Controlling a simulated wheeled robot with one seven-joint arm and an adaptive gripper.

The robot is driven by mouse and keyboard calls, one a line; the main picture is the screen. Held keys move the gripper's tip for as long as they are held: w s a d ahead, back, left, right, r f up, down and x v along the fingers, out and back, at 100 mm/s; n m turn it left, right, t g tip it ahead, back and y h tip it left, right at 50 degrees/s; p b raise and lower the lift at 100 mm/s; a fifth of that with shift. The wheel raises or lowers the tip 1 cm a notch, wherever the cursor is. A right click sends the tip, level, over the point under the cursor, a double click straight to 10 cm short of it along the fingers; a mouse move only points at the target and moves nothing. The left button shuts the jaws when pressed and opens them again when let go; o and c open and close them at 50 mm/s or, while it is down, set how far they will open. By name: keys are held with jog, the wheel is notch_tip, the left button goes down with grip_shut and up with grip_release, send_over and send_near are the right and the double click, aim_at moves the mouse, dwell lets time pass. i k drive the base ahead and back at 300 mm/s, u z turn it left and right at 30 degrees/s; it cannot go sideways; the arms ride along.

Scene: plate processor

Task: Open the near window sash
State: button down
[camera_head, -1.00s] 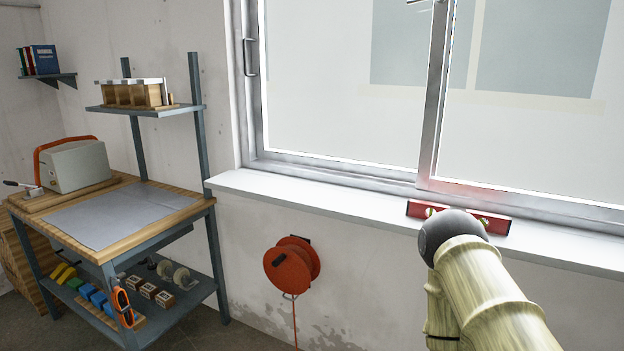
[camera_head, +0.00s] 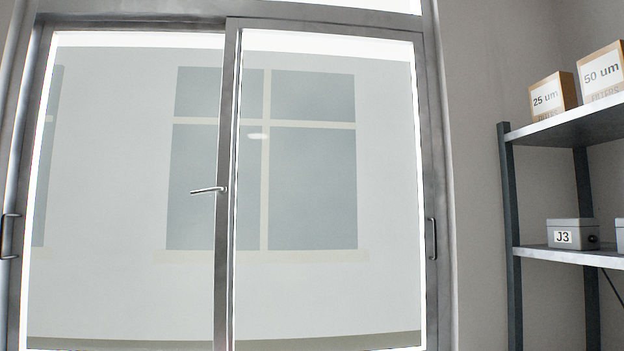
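The window shows with two sashes side by side, a left sash (camera_head: 133,38) and a right sash (camera_head: 333,28). Their grey stiles meet at the middle, and both panes fill the frame with no visible gap. A lever handle (camera_head: 207,190) sits on the middle stile and points left, about level. A pull handle (camera_head: 8,237) is on the far left stile, and another pull handle (camera_head: 431,238) is on the right stile. I cannot tell which sash counts as the near one. My gripper is not in view.
A dark shelf rack (camera_head: 509,200) stands at the right, against the wall. It holds a 25 um box (camera_head: 552,97), a 50 um box (camera_head: 602,72) and a grey J3 box (camera_head: 571,234). The sill and floor are out of view.

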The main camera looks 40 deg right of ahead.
aim_at(427, 220)
jog(key=k, duration=1.25)
jog(key=z, duration=1)
jog(key=i, duration=0.9)
jog(key=z, duration=0.35)
